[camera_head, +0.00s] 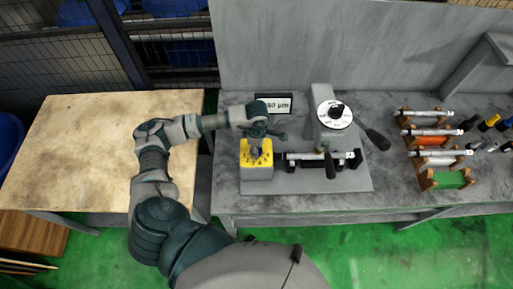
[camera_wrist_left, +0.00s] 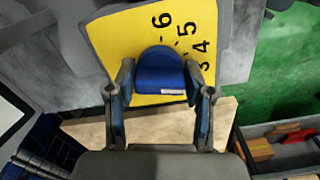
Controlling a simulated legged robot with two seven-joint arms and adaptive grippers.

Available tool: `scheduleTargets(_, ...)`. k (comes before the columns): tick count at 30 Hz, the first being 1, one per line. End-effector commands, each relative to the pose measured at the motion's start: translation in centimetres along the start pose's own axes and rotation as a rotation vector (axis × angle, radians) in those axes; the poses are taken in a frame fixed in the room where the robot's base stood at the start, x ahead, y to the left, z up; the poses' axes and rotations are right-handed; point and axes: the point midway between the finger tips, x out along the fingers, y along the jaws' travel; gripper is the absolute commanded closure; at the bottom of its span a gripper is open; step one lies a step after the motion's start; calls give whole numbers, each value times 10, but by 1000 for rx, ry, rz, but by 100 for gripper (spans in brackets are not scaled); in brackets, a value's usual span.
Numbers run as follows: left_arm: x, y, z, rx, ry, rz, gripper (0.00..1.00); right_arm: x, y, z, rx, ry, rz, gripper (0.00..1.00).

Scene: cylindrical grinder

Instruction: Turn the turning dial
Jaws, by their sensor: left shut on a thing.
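The turning dial is a blue knob (camera_wrist_left: 158,68) on a yellow plate (camera_wrist_left: 112,38) with black numbers, of which 6, 5 and 4 show in the left wrist view. In the head view the yellow dial plate (camera_head: 246,158) tops a grey block at the left of the grinder. My left gripper (camera_head: 259,143) is over its far part. In the left wrist view my left gripper (camera_wrist_left: 160,92) has one finger on each side of the knob and is shut on it. The knob is mostly hidden in the head view. My right gripper is not in view.
A grinder head with a round white scale (camera_head: 334,114) and black handle (camera_head: 372,138) stands to the right. A small display (camera_head: 273,104) is behind the dial. Several cylinders lie on racks (camera_head: 442,180) at the right. A wooden table (camera_head: 75,150) is at left.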

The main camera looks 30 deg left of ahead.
Motion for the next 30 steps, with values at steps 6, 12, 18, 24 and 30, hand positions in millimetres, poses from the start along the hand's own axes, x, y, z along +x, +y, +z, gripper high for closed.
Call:
scheduleTargets(6, -1, 1, 1, 1, -3, 3, 25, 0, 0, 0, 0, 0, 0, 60)
scheduleTargets(12, -1, 0, 1, 1, -3, 3, 25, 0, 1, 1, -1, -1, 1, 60)
scheduleTargets(18, -21, 2, 1, 1, -5, 6, 25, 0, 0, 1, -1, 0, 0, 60)
scheduleTargets(24, -66, 2, 0, 1, -5, 7, 25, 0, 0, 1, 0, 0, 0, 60)
scheduleTargets(30, -104, 3, 0, 1, -5, 5, 25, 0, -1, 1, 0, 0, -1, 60)
